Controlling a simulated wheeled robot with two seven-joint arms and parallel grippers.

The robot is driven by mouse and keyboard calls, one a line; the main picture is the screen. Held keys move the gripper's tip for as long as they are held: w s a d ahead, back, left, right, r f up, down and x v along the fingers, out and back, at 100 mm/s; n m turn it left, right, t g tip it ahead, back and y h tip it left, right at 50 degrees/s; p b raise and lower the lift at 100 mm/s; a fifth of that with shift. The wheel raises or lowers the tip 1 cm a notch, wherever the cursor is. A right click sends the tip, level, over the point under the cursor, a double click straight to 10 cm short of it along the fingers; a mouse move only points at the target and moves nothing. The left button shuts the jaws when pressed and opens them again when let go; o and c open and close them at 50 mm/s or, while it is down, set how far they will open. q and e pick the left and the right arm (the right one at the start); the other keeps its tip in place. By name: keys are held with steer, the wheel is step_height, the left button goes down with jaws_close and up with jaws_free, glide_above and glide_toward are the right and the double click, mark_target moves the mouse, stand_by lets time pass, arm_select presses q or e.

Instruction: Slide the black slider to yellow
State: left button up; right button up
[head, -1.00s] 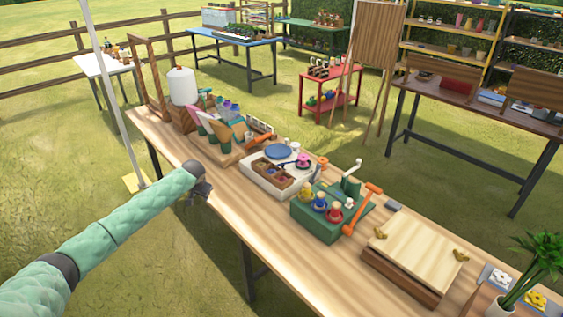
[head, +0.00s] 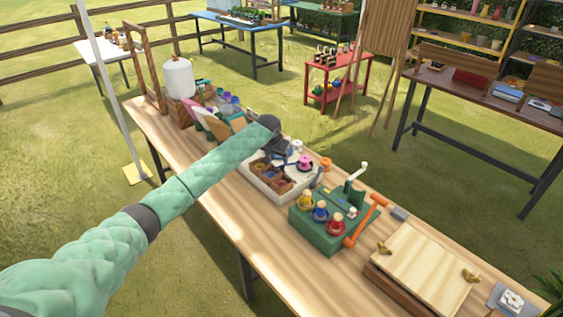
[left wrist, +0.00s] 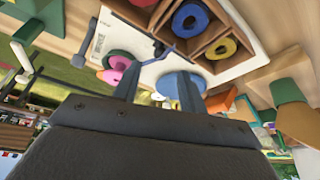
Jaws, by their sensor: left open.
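A white tray (head: 262,184) stands on the wooden table; it also shows in the left wrist view (left wrist: 258,58). A dark rod with a round end (left wrist: 160,50) lies on it beside a pink and green wheel (left wrist: 118,68); I cannot tell whether this is the black slider. My left gripper (head: 282,150) is over the tray, fingers apart and empty (left wrist: 158,88), near a blue disc (left wrist: 180,82). It hides part of the tray in the head view. My right gripper is out of view.
A green box (head: 325,228) with red, blue and yellow knobs and an orange handle (head: 362,224) stands right of the tray. A wooden board (head: 422,262) lies further right. The front table strip is clear.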

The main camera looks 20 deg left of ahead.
mark_target(282, 166)
arm_select(q)
steer(key=p+x, duration=0.1)
steer(key=x, duration=0.4)
steer(key=shift+p, duration=0.3)
steer(key=shift+w+f, duration=0.1)
steer(key=shift+f, duration=0.3)
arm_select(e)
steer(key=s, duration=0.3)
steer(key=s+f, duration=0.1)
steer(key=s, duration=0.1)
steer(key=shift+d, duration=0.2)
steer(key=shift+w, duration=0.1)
arm_select(q)
jaws_close()
